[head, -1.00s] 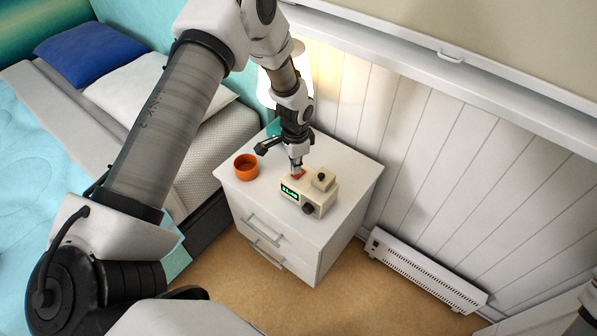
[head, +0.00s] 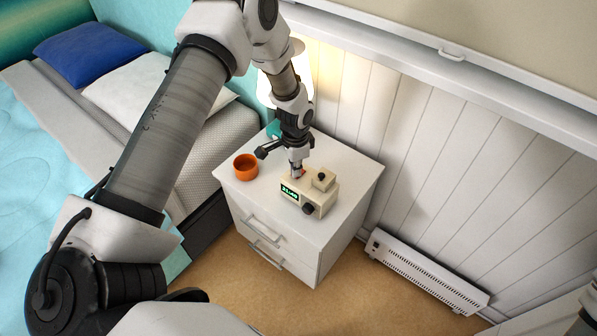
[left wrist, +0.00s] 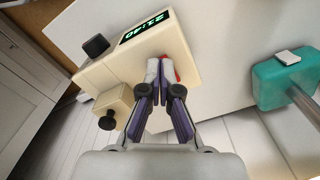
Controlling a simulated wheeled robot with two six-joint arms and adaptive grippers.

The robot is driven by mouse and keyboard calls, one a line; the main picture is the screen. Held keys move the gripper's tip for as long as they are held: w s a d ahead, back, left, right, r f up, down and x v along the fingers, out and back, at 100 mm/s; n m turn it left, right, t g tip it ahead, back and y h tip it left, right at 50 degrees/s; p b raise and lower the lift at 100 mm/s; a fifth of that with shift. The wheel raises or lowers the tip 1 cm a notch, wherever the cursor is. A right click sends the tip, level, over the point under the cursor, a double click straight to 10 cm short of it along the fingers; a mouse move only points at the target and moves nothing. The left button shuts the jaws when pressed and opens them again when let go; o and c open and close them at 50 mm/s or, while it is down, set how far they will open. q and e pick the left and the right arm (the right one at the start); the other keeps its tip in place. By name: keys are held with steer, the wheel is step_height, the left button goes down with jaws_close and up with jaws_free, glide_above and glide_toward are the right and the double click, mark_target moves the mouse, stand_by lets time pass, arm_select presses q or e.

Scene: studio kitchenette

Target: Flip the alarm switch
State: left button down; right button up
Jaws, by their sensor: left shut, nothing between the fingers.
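The cream alarm clock (head: 308,195) stands on the white nightstand, with a green lit display (head: 290,191) and a dark knob on its front. In the left wrist view the clock (left wrist: 183,58) shows its display reading 21:40 and a red switch (left wrist: 170,72) on its top. My left gripper (head: 297,173) points down at the clock's top. In the left wrist view its shut, empty fingertips (left wrist: 158,70) are right at the red switch and partly hide it. Whether they touch it, I cannot tell. My right gripper is not clearly visible.
An orange cup (head: 246,167) stands left of the clock on the nightstand (head: 345,184). A teal lamp base (left wrist: 283,82) is close behind my left gripper. A bed is on the left, and a white heater (head: 425,272) is by the wall.

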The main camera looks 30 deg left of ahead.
arm_select(q)
steer(key=shift+f, duration=0.2)
steer(key=shift+r, duration=0.1)
step_height(320, 180, up, 7)
steer(key=p, duration=0.6)
stand_by(0.4)
steer(key=shift+f, duration=0.2)
